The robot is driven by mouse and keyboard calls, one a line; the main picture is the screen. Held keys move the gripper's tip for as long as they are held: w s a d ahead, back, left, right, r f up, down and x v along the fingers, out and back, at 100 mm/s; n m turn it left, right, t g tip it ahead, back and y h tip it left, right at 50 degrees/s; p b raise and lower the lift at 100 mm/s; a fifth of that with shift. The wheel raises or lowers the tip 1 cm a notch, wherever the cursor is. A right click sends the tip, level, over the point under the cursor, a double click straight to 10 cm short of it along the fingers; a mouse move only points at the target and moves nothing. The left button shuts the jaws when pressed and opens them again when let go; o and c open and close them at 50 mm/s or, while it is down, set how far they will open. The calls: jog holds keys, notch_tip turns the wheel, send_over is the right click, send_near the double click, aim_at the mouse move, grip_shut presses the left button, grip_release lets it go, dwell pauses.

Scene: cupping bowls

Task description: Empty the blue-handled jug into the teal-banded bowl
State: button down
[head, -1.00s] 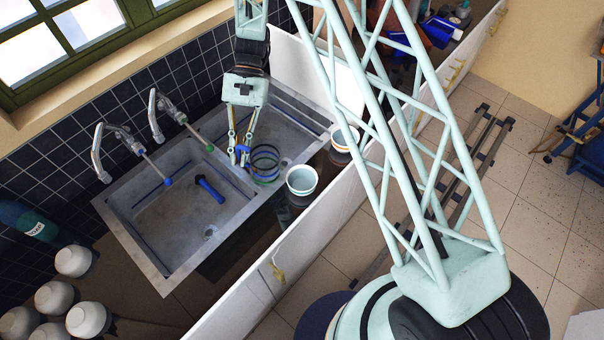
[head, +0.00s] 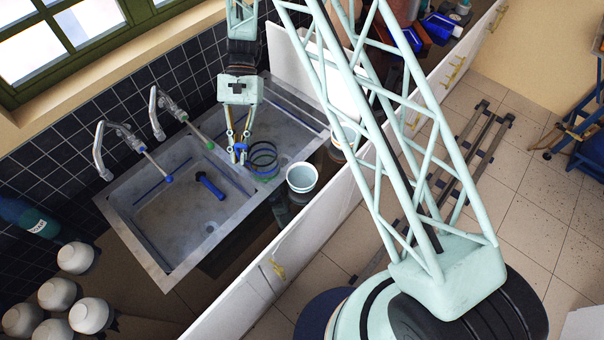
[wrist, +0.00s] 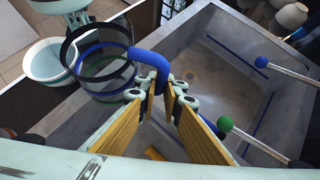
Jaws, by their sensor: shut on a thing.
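The clear jug has a dark rim, coloured rings and a blue handle. It shows in the wrist view (wrist: 103,50) and the head view (head: 263,158). My gripper (wrist: 165,88) is shut on the blue handle (wrist: 150,65), also seen in the head view (head: 238,152). The jug hangs over the sink's right part, left of a pale bowl (head: 302,180) with a bluish inside. In the wrist view this bowl (wrist: 45,66) is partly behind the jug. Its band colour is unclear. A second bowl (head: 338,152) is mostly hidden behind my arm. The jug's contents and exact tilt are unclear.
The double sink (head: 180,215) holds a dark blue cylindrical object (head: 210,187). Two taps (head: 104,150) stand behind it. Several white bowls (head: 75,257) and a teal bottle (head: 28,215) are at lower left. A white panel (head: 265,260) edges the counter.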

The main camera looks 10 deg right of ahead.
aim_at(236, 144)
jog(key=shift+r+p, duration=0.75)
jog(key=shift+r, duration=1.55)
